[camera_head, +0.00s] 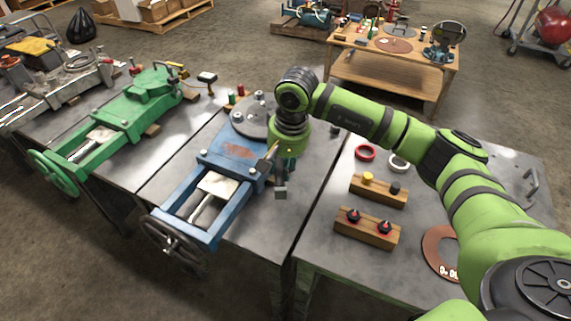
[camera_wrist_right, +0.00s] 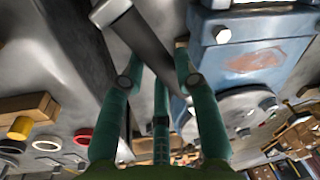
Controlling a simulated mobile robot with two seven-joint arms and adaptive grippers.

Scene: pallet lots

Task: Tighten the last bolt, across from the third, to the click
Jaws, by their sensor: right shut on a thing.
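A blue gate valve (camera_head: 232,150) with a dark handwheel (camera_head: 174,245) lies on the grey bench, its round grey flange (camera_head: 247,122) at the far end. Its blue body (camera_wrist_right: 255,55) in the right wrist view bears pale bolt heads (camera_wrist_right: 222,34); more sit on the flange (camera_wrist_right: 232,104). My right gripper (camera_head: 281,165) is over the valve's right side, shut on a grey metal tool (camera_wrist_right: 145,45). The tool's block-like end (camera_head: 281,191) hangs beside the valve. I cannot tell whether it touches a bolt. My left gripper is not in view.
A green valve (camera_head: 125,115) lies left. A wooden table (camera_head: 390,75) stands behind.

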